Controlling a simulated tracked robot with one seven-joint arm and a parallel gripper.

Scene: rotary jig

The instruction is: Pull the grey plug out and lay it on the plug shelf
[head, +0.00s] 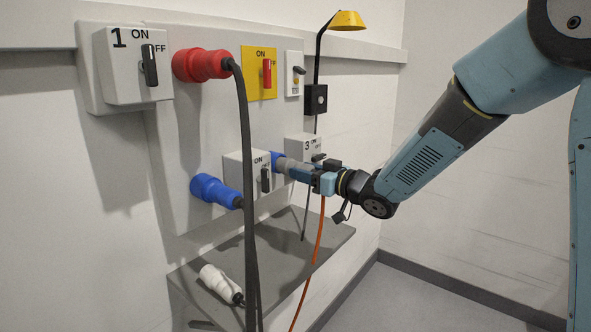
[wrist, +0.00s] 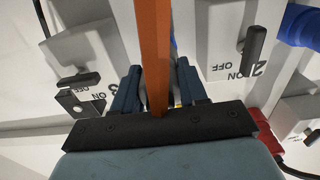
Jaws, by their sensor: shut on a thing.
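The grey plug (head: 291,168) points into a blue socket (head: 277,160) at the lower right of the wall panel, between switch boxes 2 and 3. It appears to meet the socket; how deep it sits is unclear. My gripper (head: 314,174) is shut on the plug's rear part. An orange cable (head: 320,235) hangs down from there. In the wrist view my gripper's fingers (wrist: 160,88) stand either side of the orange cable (wrist: 154,50), which hides most of the plug. The grey plug shelf (head: 285,250) is below the panel, with a white plug (head: 217,282) lying on its near left part.
Switch box 2 (head: 240,172) is left of my gripper and switch box 3 (head: 296,147) just behind it. A blue plug (head: 213,190) and a red plug (head: 200,65) with a thick dark cable (head: 247,180) are at left. The shelf's right part looks mostly clear.

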